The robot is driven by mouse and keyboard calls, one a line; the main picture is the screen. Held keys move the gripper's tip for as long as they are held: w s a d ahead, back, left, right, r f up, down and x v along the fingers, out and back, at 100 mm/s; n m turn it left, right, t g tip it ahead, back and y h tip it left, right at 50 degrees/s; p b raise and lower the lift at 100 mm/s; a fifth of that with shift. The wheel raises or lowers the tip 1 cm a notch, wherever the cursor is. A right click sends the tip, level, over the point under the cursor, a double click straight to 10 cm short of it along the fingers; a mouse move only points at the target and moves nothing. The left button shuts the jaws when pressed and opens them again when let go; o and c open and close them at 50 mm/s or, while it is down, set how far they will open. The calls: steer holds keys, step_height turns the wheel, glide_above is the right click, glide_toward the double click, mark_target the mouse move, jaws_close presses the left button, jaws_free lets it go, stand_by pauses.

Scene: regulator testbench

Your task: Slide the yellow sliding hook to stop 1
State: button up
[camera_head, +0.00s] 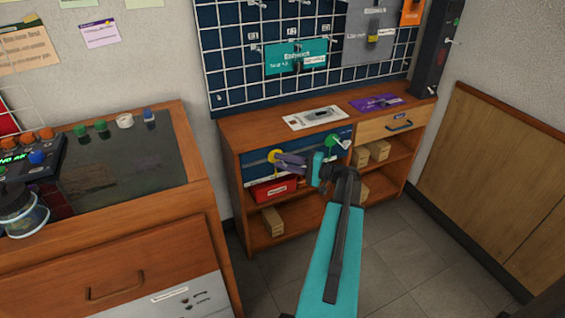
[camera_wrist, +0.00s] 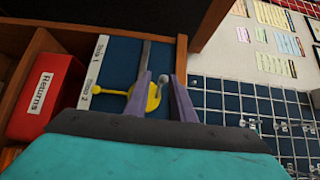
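Stop 1 is printed farther up that strip. In the head view the yellow hook (camera_head: 273,156) shows just left of my gripper (camera_head: 279,160).
A red Returns bin (camera_wrist: 45,97) is beside the panel. A green hook piece (camera_head: 332,141) is at the panel's right. The wooden shelf top (camera_head: 250,130) is above, with a wire grid (camera_head: 230,75) behind.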

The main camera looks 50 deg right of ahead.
steer(key=shift+w, duration=0.1)
steer(key=shift+c, duration=0.2)
jaws_close()
stand_by(1.3)
